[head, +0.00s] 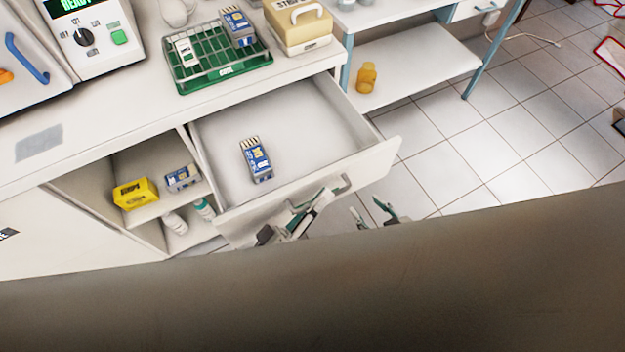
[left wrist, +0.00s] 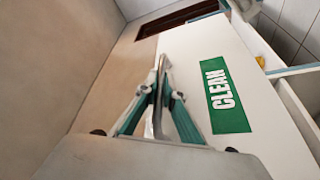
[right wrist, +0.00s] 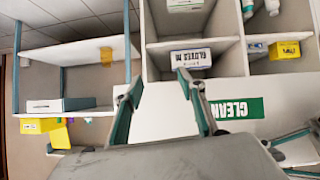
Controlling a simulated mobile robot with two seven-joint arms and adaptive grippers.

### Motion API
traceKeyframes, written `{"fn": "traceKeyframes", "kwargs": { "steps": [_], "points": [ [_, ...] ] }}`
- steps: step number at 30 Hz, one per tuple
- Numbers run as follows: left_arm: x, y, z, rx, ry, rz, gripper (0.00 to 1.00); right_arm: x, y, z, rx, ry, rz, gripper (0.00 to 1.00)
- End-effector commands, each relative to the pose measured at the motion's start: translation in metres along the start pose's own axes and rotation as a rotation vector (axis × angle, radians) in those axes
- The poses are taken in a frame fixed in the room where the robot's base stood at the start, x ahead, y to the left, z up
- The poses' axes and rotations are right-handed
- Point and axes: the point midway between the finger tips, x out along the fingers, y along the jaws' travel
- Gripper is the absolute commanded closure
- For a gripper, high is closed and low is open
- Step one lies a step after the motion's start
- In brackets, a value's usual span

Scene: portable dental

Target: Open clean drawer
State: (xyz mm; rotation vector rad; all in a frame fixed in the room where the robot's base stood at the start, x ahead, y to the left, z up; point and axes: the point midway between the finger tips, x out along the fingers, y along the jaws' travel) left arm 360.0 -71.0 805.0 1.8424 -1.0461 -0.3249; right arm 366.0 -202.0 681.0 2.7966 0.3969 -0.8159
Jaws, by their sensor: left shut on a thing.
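The clean drawer (head: 300,110) is pulled well out of the white cabinet, and its inside shows in the head view. A blue and white box (head: 256,160) lies in it. The green CLEAN label (left wrist: 226,95) is on the drawer front, which also shows in the right wrist view (right wrist: 236,109). My left gripper (head: 312,200) is shut on the drawer handle (head: 336,188); in the left wrist view its fingers close around the bar. My right gripper (head: 377,212) is apart from the handle, its fingers spread and empty in the right wrist view (right wrist: 160,85).
Beside the drawer, open shelves hold a yellow box (head: 135,193) and small bottles. A green rack (head: 215,62) and a cream case (head: 298,25) stand on the countertop. An amber bottle (head: 366,77) stands on a low shelf.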

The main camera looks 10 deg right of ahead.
Motion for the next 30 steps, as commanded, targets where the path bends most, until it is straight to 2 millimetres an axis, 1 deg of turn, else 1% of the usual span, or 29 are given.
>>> {"fn": "traceKeyframes", "kwargs": {
  "steps": [6, 15, 16, 17, 26, 30],
  "points": [
    [-0.003, 0.004, 0.006, 0.000, 0.001, 0.000, 1.00, -0.001, -0.001, 0.004, 0.000, -0.010, -0.001, 0.60],
    [-0.003, 0.004, 0.006, 0.000, 0.001, 0.000, 1.00, -0.001, -0.001, 0.006, 0.000, -0.012, -0.002, 0.60],
    [-0.003, 0.004, 0.006, 0.000, 0.001, 0.000, 0.90, -0.001, -0.001, 0.006, 0.000, -0.012, -0.001, 0.60],
    [-0.003, 0.004, 0.006, 0.000, 0.000, 0.000, 0.85, -0.001, -0.001, 0.005, 0.000, -0.012, -0.001, 0.60],
    [-0.003, 0.004, 0.006, 0.000, 0.000, 0.000, 0.85, -0.002, 0.000, 0.002, -0.002, -0.006, 0.000, 0.60],
    [-0.011, 0.004, 0.007, 0.000, -0.001, -0.002, 0.85, -0.002, 0.000, 0.003, -0.002, -0.008, 0.000, 0.60]
  ]
}}
